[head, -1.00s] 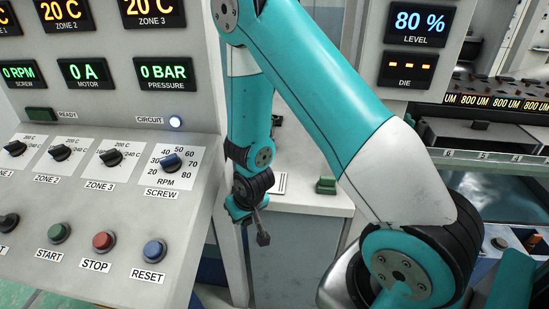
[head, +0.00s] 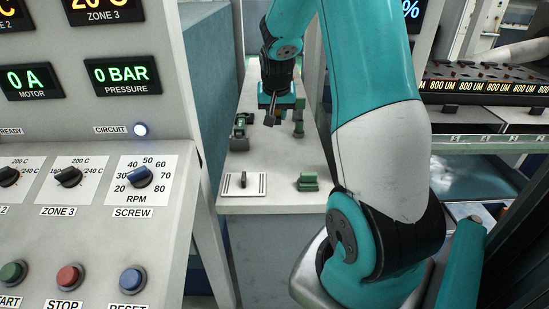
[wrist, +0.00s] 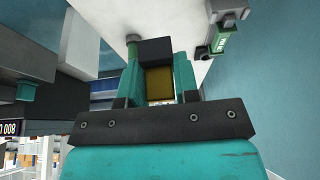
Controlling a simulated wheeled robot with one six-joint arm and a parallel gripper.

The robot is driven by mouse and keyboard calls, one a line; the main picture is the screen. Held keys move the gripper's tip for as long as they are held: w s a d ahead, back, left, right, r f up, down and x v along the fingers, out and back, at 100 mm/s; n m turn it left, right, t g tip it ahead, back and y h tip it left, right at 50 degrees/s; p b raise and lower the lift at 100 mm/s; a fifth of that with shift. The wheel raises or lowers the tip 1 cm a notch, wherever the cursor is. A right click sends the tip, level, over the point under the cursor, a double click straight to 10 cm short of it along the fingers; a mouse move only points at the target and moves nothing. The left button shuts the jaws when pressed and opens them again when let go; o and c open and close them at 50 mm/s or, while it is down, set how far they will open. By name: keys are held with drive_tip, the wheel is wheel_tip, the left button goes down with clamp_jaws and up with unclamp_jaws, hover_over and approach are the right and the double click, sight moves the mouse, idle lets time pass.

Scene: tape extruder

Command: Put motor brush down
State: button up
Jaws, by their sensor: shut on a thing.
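My gripper (head: 272,108) hangs over the back part of a pale bench top, in the head view. It is shut on the motor brush, a small dark block that shows below the fingers in the head view (head: 270,119). In the wrist view the brush (wrist: 157,50) sits between the two teal fingers, with a brownish-yellow face toward the camera. The brush appears clear of the bench; its exact height is hard to tell.
The bench top (head: 265,160) carries a green motor-like unit (head: 240,127), a green post (head: 299,122), a green block (head: 308,182) and a white plate with a dark lever (head: 243,184). The control panel (head: 170,140) stands at the left. The bench's middle is bare.

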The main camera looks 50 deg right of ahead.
sight(276, 164)
wheel_tip(276, 164, down, 16)
drive_tip(key=shift+r, duration=0.1)
idle(0.4)
drive_tip(key=o, duration=0.9)
drive_tip(key=shift+s, duration=0.1)
